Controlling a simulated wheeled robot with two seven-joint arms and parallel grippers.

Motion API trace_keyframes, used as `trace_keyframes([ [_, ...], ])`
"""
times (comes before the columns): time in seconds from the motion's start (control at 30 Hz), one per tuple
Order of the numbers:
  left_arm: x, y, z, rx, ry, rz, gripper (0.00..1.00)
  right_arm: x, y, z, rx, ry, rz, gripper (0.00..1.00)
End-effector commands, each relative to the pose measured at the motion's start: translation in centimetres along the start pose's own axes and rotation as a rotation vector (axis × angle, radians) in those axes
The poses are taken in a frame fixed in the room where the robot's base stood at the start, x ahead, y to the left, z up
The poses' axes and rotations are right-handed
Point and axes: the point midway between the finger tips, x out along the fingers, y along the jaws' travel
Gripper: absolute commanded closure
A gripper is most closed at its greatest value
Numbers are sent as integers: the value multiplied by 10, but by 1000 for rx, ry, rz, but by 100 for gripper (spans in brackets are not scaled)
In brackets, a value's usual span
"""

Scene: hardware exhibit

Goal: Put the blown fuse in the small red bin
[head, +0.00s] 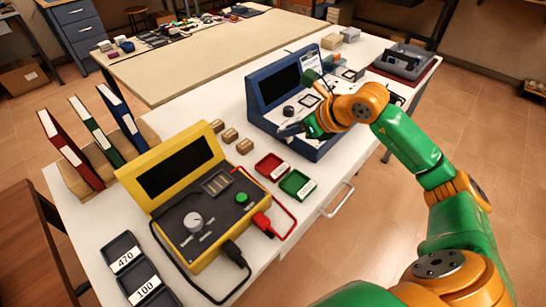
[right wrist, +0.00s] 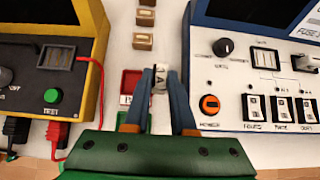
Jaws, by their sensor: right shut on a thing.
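My right gripper (head: 288,131) is in front of the blue device. In the right wrist view its two blue fingers (right wrist: 160,76) are shut on a small pale fuse (right wrist: 160,84) marked "1A". I cannot tell from the fuse's look whether it is blown. The small red bin (head: 272,167) lies on the white table, below and left of the gripper in the head view. It also shows in the right wrist view (right wrist: 131,80), left of the fingers and partly hidden. The fuse is apart from the bin. My left gripper is not in view.
A green bin (head: 297,186) sits right beside the red one. The yellow tester (head: 190,200) with cables stands left, the blue device (head: 268,85) behind. Small brown boxes (head: 230,136), binders (head: 122,118) and dark trays (head: 123,250) are on the table.

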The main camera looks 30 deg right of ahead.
Motion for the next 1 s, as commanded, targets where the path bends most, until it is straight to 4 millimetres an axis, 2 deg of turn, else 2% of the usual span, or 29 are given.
trace_keyframes([
  [0.1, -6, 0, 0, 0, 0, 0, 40, 23, 20, -13, 4, 6, 6, 100],
  [0.37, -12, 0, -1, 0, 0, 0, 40, 52, 42, -30, 4, 6, 3, 100],
  [0.5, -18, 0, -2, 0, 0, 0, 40, 69, 40, -46, 5, 5, 0, 100],
  [0.7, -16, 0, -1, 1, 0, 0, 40, 72, 40, -49, 2, 4, -2, 100],
  [0.73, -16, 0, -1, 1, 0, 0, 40, 72, 40, -49, 2, 4, -1, 71],
  [0.77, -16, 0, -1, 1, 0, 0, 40, 72, 40, -49, 2, 4, -1, 64],
  [1.0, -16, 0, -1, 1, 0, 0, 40, 71, 40, -49, 2, 4, -1, 64],
])
